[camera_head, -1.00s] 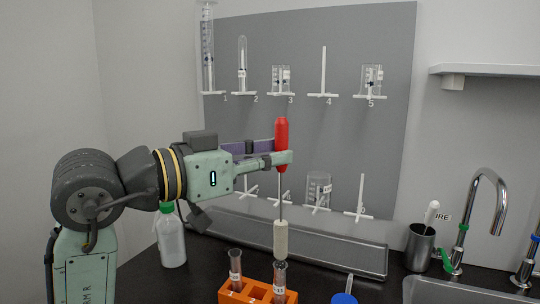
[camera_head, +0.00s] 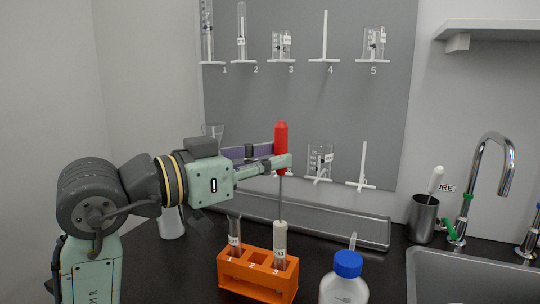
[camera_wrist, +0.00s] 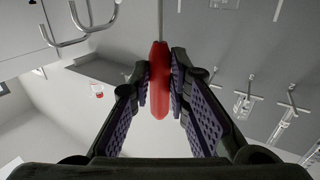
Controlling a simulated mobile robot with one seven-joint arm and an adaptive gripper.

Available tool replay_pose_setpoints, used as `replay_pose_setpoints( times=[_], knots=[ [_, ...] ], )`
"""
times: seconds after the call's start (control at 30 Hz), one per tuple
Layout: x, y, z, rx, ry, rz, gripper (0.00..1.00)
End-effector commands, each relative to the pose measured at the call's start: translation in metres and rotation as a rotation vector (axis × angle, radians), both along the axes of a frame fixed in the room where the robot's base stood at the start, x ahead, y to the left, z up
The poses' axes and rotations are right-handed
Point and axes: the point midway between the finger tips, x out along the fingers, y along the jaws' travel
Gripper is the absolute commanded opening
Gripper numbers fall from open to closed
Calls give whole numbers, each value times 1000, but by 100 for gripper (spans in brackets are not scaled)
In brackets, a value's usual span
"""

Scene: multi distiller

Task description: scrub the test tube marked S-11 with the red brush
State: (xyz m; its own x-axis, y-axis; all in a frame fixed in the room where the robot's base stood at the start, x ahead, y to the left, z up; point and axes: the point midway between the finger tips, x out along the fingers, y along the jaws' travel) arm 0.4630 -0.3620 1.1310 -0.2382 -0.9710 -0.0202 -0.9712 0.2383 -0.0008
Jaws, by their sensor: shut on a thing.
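My gripper (camera_head: 282,163) is shut on the red handle of the brush (camera_head: 281,138), which hangs upright with its thin shaft down. The wrist view shows the red handle (camera_wrist: 160,85) between the two finger pads. The pale bristle head (camera_head: 280,236) is at the right-hand test tube (camera_head: 280,260) in an orange rack (camera_head: 257,285). The head overlaps the tube's upper part and appears to be inside it; how deep is hard to tell. Another test tube (camera_head: 234,240) stands at the rack's left. The tube labels are too small to read.
A blue-capped bottle (camera_head: 347,265) stands right of the rack, close to it. A white bottle (camera_head: 172,222) is behind my arm. A pegboard (camera_head: 300,110) with glassware is behind. The sink (camera_head: 470,265), tap (camera_head: 490,170) and a dark cup (camera_head: 423,218) are at the right.

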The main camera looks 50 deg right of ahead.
Motion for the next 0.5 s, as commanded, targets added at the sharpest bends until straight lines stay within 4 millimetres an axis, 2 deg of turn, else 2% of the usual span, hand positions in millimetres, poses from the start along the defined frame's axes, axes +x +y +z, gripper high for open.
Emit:
replay_pose_setpoints(
  times=[0.03, 0.5],
  knots=[
    [0, -1, -8, 0, 1, -2, 0],
    [-1, -1, -46, 0, 0, -2, 0]
  ],
)
